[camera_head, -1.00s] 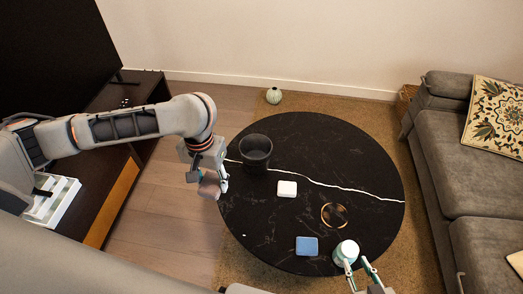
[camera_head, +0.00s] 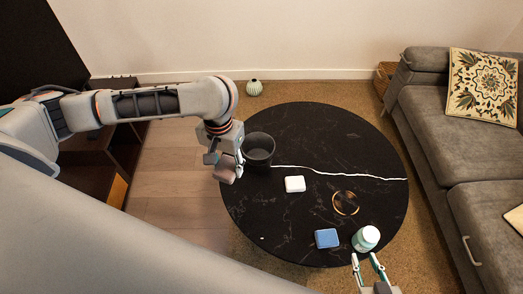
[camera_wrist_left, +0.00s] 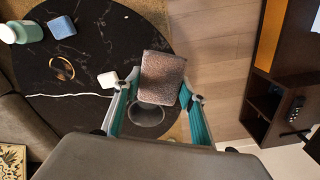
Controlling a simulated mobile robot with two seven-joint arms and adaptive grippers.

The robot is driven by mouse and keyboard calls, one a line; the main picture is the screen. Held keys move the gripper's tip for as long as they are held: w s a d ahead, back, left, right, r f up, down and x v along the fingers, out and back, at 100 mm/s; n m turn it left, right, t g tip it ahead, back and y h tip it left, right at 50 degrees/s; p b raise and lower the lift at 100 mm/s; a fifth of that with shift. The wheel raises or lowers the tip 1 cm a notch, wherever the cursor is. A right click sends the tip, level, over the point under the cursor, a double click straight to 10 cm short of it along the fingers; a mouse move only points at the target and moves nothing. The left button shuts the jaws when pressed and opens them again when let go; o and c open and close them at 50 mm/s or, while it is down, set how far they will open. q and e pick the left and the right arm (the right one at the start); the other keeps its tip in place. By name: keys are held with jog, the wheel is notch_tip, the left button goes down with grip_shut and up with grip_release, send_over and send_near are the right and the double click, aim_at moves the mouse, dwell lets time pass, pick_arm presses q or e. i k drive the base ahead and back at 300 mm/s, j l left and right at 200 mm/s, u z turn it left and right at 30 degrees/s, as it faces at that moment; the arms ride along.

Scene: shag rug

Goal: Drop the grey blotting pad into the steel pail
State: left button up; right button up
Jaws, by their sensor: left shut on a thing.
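The grey blotting pad (camera_head: 224,174) is held between the fingers of my left gripper (camera_head: 232,163), above the table's left edge. In the left wrist view the pad (camera_wrist_left: 161,77) sits between the two teal-lined fingers. The dark grey steel pail (camera_head: 258,148) stands upright on the table just right of the pad. In the left wrist view the pail (camera_wrist_left: 146,115) shows below the pad and between the fingers, partly covered. My right gripper (camera_head: 366,267) is open and empty at the table's front edge, beside the jar.
The round black table (camera_head: 300,225) also carries a white block (camera_head: 295,184), a gold ring (camera_head: 346,203), a blue block (camera_head: 327,238) and a white-and-green jar (camera_head: 366,238). A sofa (camera_head: 440,120) stands at right. A green vase (camera_head: 254,87) is behind the table.

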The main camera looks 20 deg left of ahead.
aim_at(258, 155)
jog(key=j+z, duration=0.3)
jog(key=j, duration=0.15)
jog(key=k+j+z, duration=0.15)
jog(key=j+z, duration=0.15)
jog(key=k+j+z, duration=0.1)
jog(key=j+z, duration=0.2)
jog(key=j, duration=0.2)
